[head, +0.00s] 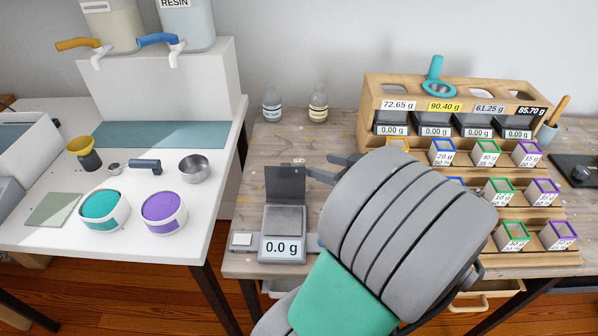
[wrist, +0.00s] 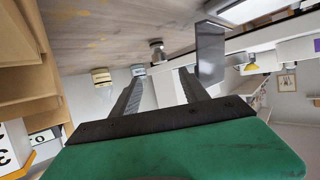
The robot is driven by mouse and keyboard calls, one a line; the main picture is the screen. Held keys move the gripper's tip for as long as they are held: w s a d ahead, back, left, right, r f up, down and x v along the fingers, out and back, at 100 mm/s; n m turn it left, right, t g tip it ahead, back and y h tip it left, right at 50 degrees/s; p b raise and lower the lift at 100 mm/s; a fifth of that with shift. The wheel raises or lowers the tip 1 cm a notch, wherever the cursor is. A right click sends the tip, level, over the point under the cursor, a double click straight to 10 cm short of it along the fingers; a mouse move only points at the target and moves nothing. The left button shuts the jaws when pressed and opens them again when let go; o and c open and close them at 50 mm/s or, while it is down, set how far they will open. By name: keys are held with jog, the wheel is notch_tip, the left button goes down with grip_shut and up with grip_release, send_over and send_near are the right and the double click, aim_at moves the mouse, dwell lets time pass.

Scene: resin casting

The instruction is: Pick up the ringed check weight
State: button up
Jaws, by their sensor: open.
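A small metal cylinder, seemingly the check weight (wrist: 157,50), stands on the wooden bench in the wrist view, just beyond and between my fingertips. Its ring cannot be made out. In the head view, a small pale thing behind the scale (head: 299,161), left of my fingertips, may be the same weight; it is too small to be sure. My gripper (head: 319,164) is open and empty, reaching left over the bench behind the scale. Its two dark fingers also show in the wrist view (wrist: 161,74), apart from the weight.
The scale (head: 283,248) reads 0.0 g, its dark lid (head: 285,185) raised close to my fingers. Two small bottles (head: 271,104) (head: 318,104) stand at the bench's back. A wooden rack (head: 470,90) with displays and several coloured-rim boxes fills the right. A white table (head: 60,235) stands left.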

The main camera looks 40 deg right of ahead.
aim_at(300, 161)
jog(key=x, duration=0.5)
jog(key=b+x, duration=0.1)
jog(key=x, duration=0.1)
jog(key=shift+w+a+f, duration=0.1)
jog(key=shift+w+f, duration=0.15)
jog(key=shift+f, duration=0.15)
jog(key=shift+c, duration=0.2)
grip_shut()
